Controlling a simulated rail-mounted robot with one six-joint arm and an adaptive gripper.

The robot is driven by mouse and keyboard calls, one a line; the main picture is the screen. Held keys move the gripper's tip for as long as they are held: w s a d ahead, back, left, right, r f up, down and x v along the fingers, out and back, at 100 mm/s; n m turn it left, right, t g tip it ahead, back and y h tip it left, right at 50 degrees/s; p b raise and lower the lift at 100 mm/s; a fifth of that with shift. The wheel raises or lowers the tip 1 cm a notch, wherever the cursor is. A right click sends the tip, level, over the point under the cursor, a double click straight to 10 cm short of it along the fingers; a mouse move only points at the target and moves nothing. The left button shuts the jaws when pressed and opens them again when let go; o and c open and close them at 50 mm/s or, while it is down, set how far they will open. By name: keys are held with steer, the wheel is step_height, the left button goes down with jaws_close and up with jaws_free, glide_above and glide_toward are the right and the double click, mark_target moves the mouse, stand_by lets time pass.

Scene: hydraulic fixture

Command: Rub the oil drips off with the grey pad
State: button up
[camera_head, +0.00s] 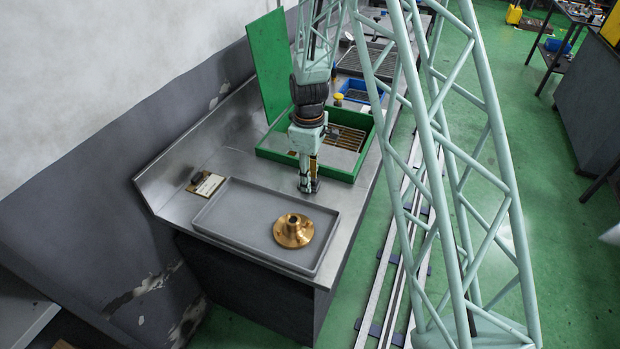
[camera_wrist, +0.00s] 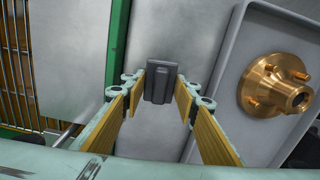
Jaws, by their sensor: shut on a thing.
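My gripper (camera_head: 308,184) points down over the metal bench, between the green-rimmed basin and the grey tray. In the wrist view my gripper (camera_wrist: 161,92) has its yellow-lined fingers on either side of a dark grey block, the grey pad (camera_wrist: 162,80), and is shut on it. Whether the pad touches the bench is hard to tell. A brass flange (camera_head: 293,230) sits in the grey tray (camera_head: 222,227); it also shows at the right of the wrist view (camera_wrist: 272,88). I cannot make out oil drips in either view.
The green basin (camera_head: 276,156) with a grate and a raised green lid (camera_head: 269,62) stands behind my gripper. A small card with a dark item (camera_head: 205,184) lies left of the tray. A blue bin (camera_head: 358,90) is farther back. Bare bench (camera_head: 240,170) lies left of my gripper.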

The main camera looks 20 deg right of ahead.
steer(key=shift+s+a+r+b, duration=0.1)
steer(key=shift+s+a+b, duration=0.25)
steer(key=shift+s+a, duration=0.7)
steer(key=shift+s+d, duration=0.1)
steer(key=shift+d, duration=0.1)
stand_by(0.3)
steer(key=shift+w+d, duration=0.6)
steer(key=shift+w, duration=0.2)
steer(key=shift+w+d, duration=0.6)
steer(key=shift+w, duration=0.15)
steer(key=shift+r+p, duration=1.15)
steer(key=shift+r, duration=1.85)
